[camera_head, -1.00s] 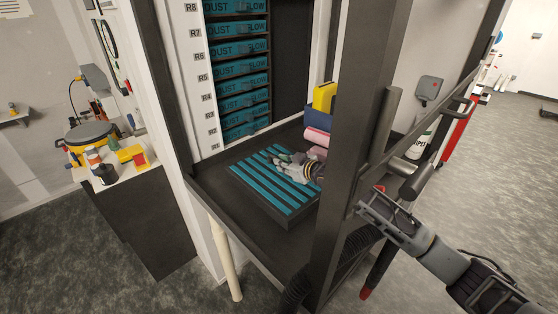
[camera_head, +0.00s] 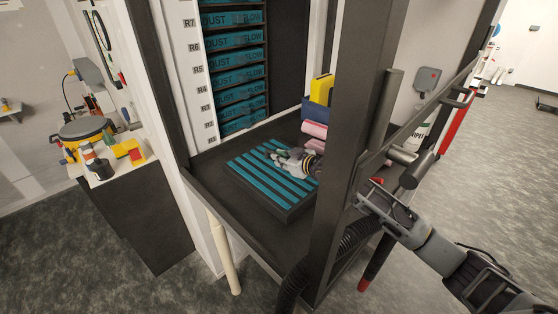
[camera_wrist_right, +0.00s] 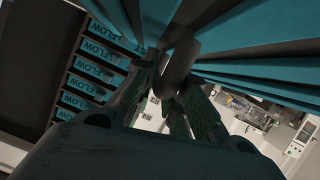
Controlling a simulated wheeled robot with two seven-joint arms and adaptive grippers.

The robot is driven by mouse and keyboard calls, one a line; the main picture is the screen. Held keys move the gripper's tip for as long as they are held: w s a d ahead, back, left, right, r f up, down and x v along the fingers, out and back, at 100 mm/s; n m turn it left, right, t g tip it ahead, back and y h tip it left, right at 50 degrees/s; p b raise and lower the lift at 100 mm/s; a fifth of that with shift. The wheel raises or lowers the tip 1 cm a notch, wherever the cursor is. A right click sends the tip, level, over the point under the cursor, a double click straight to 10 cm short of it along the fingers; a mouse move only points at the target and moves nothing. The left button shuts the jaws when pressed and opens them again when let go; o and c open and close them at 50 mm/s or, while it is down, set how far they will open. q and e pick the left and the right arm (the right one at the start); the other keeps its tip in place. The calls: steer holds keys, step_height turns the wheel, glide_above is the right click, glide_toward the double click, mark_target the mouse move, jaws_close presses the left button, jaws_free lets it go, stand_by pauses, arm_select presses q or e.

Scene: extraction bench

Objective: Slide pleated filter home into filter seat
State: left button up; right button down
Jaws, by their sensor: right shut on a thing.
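The pleated filter (camera_head: 262,178) is a flat, dark-framed block with teal pleats, lying on the dark shelf of the cabinet. My right gripper (camera_head: 284,159) is over its far right part and shut on it. In the right wrist view, the fingers (camera_wrist_right: 172,78) close around a dark, rounded grip piece (camera_wrist_right: 180,62), with the teal pleats (camera_wrist_right: 240,50) above. The post hides part of my right arm. A rack of teal filters (camera_head: 236,78) with R-numbered slots stands behind; I cannot tell which place is the filter seat. My left gripper is not in view.
A dark upright post (camera_head: 350,130) stands at the front right of the shelf. Pink rolls (camera_head: 315,130) and a yellow item (camera_head: 321,88) are stacked right of the filter. The shelf (camera_head: 212,178) has a raised rim and is bare left of the filter.

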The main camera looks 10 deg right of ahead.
steer(key=shift+f+b, duration=1.7)
steer(key=shift+f, duration=0.15)
steer(key=c, duration=1.4)
jaws_free()
steer(key=shift+o, duration=0.2)
steer(key=shift+f, duration=0.2)
steer(key=shift+s+a+v, duration=0.1)
steer(key=shift+a+v, duration=0.1)
steer(key=shift+v, duration=1.85)
steer(key=shift+s+a+v, duration=0.1)
steer(key=shift+a+v, duration=0.05)
steer(key=shift+v, duration=1.85)
steer(key=shift+s+a+v, duration=0.1)
steer(key=shift+a+v, duration=0.1)
steer(key=shift+v, duration=1.85)
steer(key=shift+d+r, duration=0.1)
